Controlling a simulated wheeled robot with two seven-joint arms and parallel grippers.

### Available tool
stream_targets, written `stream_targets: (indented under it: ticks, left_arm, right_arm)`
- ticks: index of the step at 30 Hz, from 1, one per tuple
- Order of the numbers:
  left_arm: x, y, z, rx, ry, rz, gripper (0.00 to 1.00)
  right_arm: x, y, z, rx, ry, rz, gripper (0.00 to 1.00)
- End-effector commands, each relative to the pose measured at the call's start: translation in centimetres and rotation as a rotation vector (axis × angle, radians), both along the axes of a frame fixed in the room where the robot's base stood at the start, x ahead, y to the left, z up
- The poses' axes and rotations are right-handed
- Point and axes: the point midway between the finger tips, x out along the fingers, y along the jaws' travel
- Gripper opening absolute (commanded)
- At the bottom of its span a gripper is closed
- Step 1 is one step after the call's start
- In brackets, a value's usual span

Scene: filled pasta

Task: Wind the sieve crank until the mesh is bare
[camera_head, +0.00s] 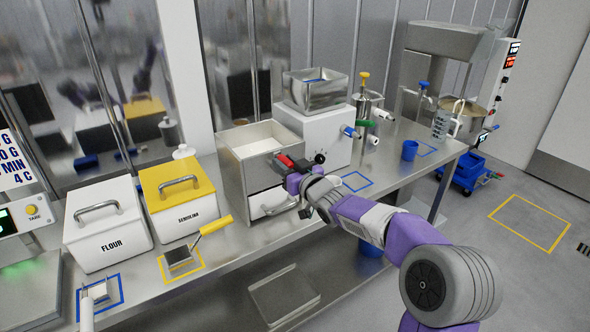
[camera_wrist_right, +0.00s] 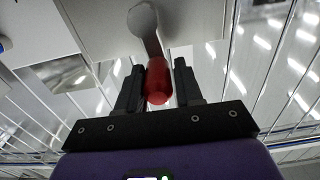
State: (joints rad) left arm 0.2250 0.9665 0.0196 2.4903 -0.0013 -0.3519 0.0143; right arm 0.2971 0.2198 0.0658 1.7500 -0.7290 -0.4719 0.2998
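The sieve (camera_head: 234,172) is a steel box in the middle of the counter. White powder (camera_head: 265,138) fills its open top in the head view, and no bare mesh shows. The red crank handle (camera_head: 284,160) is at its right side, partly hidden by my right gripper (camera_head: 293,168). In the right wrist view, the red handle (camera_wrist_right: 158,84) lies between the two dark fingers of the right gripper (camera_wrist_right: 160,90), which are closed close around it. A grey crank arm (camera_wrist_right: 145,28) runs up from the handle. A drawer (camera_head: 272,202) shows low on the sieve's front. My left gripper is out of view.
A white machine with a steel hopper (camera_head: 316,90) stands right behind the crank. The flour bin (camera_head: 105,226) and yellow-lidded semolina bin (camera_head: 180,190) stand left. A yellow-handled scraper (camera_head: 212,227) lies in front. A blue cup (camera_head: 410,150) stands right, near blue-taped counter space.

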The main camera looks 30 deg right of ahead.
Motion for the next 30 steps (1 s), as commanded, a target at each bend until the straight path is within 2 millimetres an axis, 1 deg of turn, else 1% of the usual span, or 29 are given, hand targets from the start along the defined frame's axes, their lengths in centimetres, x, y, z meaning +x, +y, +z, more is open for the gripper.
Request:
stream_targets:
  ticks: [1,5,12,15,22,30]
  left_arm:
    - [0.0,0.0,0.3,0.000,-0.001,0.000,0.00]
    - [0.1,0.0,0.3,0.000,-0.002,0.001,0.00]
    - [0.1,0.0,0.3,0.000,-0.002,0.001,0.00]
    - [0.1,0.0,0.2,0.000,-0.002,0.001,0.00]
    - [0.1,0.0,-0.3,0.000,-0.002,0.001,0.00]
    - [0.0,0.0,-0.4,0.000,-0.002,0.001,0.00]
  right_arm:
    - [0.0,-0.1,0.2,0.000,0.000,-0.002,0.44]
    - [0.0,-0.2,0.1,0.000,0.003,-0.002,0.64]
    - [0.0,-0.2,0.0,0.000,0.006,-0.003,0.64]
    - [-0.4,-0.3,0.0,0.000,0.006,-0.004,0.64]
    - [-3.1,-0.6,-0.1,-0.002,0.007,-0.006,0.64]
    - [-6.3,-0.8,-0.1,-0.001,0.007,-0.006,0.64]
